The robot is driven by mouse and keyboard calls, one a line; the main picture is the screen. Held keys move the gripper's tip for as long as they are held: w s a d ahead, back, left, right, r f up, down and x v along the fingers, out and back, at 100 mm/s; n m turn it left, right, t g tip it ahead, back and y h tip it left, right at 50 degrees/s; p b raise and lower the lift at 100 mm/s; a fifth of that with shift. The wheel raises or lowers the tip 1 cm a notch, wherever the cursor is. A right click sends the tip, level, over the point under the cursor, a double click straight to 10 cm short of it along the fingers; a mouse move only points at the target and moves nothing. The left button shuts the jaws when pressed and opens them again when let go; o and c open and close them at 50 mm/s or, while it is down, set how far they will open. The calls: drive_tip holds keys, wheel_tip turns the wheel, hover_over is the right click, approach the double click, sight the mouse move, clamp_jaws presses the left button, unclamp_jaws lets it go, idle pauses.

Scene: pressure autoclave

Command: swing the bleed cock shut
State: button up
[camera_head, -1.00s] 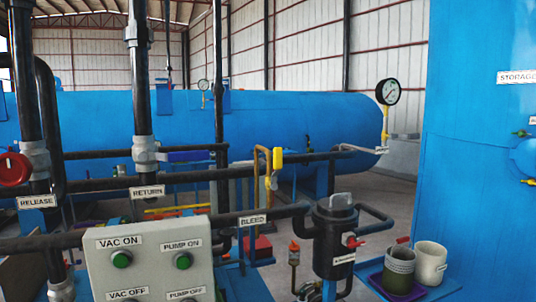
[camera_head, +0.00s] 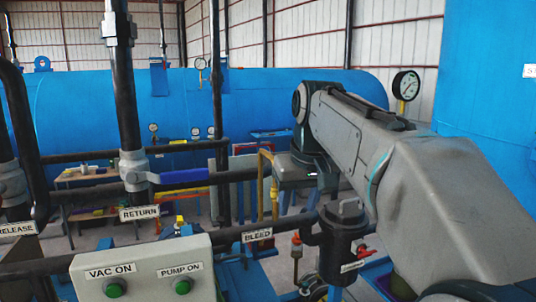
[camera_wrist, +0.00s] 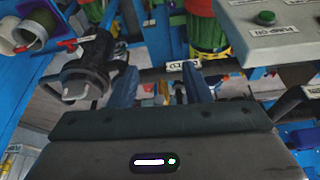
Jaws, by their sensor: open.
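The bleed line's yellow pipe (camera_head: 262,172) rises behind the pipe labelled BLEED (camera_head: 257,235) in the head view. My arm covers the place beside it, so the cock and its yellow handle are hidden there. My gripper (camera_wrist: 162,82) is open in the wrist view, its two fingers pointing away from the camera toward the pipework. The BLEED label (camera_wrist: 184,64) shows upside down between and beyond the fingertips. Small yellowish parts show low between the fingers, but I cannot tell whether they are the cock. No contact can be made out.
A black strainer pot (camera_head: 345,245) with a red handle stands below my arm; it also shows at left in the wrist view (camera_wrist: 85,75). The button panel (camera_head: 145,270) is at lower left. The RETURN valve's blue lever (camera_head: 184,176) is left of the bleed pipe.

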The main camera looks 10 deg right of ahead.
drive_tip(key=w+d+r+n+p, duration=0.1)
drive_tip(key=w+r+p, duration=0.4)
drive_tip(key=r, duration=1)
drive_tip(key=shift+t, duration=0.3)
drive_tip(key=x, duration=0.6)
drive_tip(key=w+b+x, duration=0.1)
drive_tip(key=x, duration=0.6)
drive_tip(key=shift+w+a+f, duration=0.1)
drive_tip(key=shift+w+a, duration=0.1)
drive_tip(key=shift+a, duration=0.05)
drive_tip(key=shift+b, duration=0.3)
drive_tip(key=shift+c, duration=0.3)
clamp_jaws()
